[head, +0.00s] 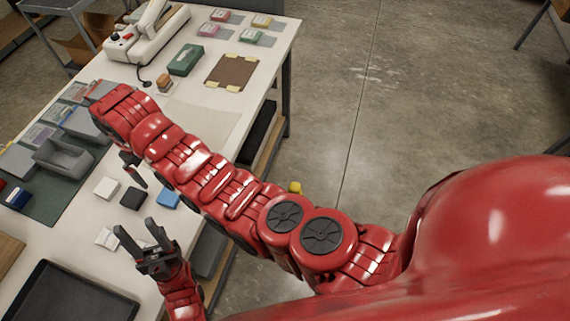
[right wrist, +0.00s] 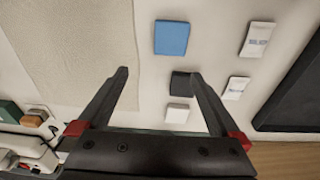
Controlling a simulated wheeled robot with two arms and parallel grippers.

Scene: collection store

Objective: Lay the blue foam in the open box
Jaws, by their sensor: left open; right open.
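The blue foam (head: 168,198) lies flat on the white table, just right of a black block (head: 131,197). In the right wrist view the blue foam (right wrist: 172,38) is beyond my open fingertips, with nothing between them and it. A grey open-topped box (head: 64,156) stands on a dark green mat at the left; its interior looks empty. My left gripper (head: 137,228) is open and empty, nearer than the blue foam. My right gripper (right wrist: 160,73) is open and empty above the table; in the head view its arm mostly hides it.
A white block (head: 107,187) and a white packet (head: 107,239) lie near the foam. A black tray (head: 70,295) is at the near edge. A green box (head: 186,59), brown board (head: 231,71) and white device (head: 148,35) stand farther back.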

